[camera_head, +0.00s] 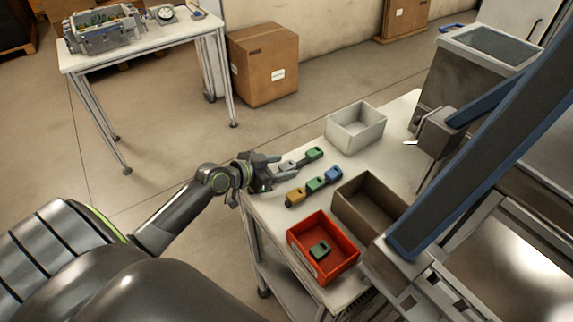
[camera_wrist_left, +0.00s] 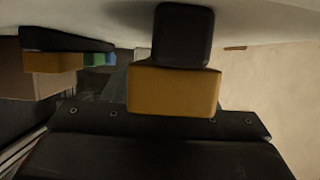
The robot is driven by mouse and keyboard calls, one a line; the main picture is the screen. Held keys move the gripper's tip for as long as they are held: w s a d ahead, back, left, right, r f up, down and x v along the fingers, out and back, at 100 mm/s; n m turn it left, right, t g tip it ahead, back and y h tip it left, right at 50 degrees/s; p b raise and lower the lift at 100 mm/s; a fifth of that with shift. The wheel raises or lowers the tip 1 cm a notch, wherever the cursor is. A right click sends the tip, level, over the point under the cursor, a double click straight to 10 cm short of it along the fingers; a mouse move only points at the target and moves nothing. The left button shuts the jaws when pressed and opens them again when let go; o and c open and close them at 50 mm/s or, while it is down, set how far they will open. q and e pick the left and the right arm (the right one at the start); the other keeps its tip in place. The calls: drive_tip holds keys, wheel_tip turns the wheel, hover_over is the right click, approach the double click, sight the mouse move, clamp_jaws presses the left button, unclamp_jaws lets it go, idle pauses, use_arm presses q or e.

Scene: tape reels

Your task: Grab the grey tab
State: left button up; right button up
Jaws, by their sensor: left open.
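The grey tab (camera_head: 287,167) lies on the white worktable, just beyond my left gripper and beside a green tab (camera_head: 314,154). The gripper partly covers it in the head view. My left gripper (camera_head: 268,174) is open at the table's left edge, with nothing seen held. In the left wrist view, a yellow-orange block (camera_wrist_left: 174,91) with a black part fills the middle, close up; whether it hides the grey tab I cannot tell. My right gripper is not in view.
A row of yellow (camera_head: 295,197), green (camera_head: 314,185) and blue (camera_head: 333,174) tabs lies beside the grey one. A red bin (camera_head: 303,262) holding a green piece, a brown bin (camera_head: 372,228) and a pale bin (camera_head: 340,134) stand around. A blue beam (camera_head: 470,150) crosses the right.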

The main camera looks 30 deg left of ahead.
use_arm(q)
drive_tip(key=shift+w+f, duration=0.1)
drive_tip(key=shift+w, duration=0.05)
drive_tip(key=c, duration=1)
drive_tip(key=shift+c, duration=0.2)
